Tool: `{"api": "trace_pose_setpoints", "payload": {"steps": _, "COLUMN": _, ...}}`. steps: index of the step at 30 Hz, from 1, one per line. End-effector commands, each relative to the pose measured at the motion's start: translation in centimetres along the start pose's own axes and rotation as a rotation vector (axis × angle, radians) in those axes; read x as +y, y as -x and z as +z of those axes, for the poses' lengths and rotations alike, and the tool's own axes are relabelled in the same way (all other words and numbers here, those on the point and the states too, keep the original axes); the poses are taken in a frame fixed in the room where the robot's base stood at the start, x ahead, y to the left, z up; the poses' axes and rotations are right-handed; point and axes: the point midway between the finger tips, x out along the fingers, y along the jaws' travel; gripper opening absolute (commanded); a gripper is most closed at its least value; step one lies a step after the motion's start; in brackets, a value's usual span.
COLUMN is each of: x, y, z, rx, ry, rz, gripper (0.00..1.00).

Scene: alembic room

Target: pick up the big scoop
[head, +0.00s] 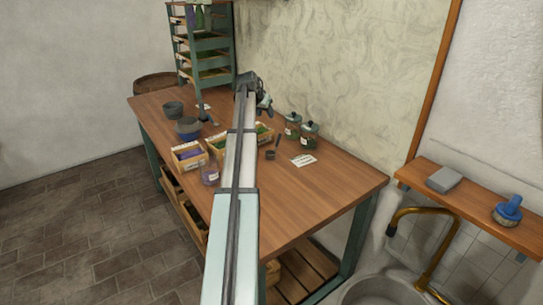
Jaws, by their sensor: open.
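My arm reaches out over the wooden table, and my gripper (266,108) is above its far part, near the wall. The fingers are small and partly turned away; they look open, with nothing visible between them. A small dark cup-like thing with an upright handle (271,154) stands on the table to the right of my arm; it looks like a scoop. Another thin dark handled thing (209,117) lies left of my arm by a white card and may also be a scoop. Which one is the big scoop I cannot tell. My arm hides part of the table.
Wooden crates with purple (188,155) and green contents (264,133) stand mid-table. Lidded jars (309,134) stand by the wall, near a white card (303,160). A blue-grey bowl (188,129) and grey pot (174,108) stand left. The table's right part (330,185) is clear.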

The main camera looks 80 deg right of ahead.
Motion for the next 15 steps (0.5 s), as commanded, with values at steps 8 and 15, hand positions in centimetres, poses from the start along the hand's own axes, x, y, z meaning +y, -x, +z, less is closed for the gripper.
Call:
{"api": "trace_pose_setpoints", "payload": {"steps": 8, "x": 6.3, "y": 0.2, "z": 2.4, "rx": -0.201, "ry": -0.199, "rz": -0.043, "gripper": 0.48}}
{"api": "trace_pose_setpoints", "payload": {"steps": 15, "x": 6.7, "y": -1.4, "z": 3.1, "rx": -0.23, "ry": -0.222, "rz": -0.049, "gripper": 0.48}}
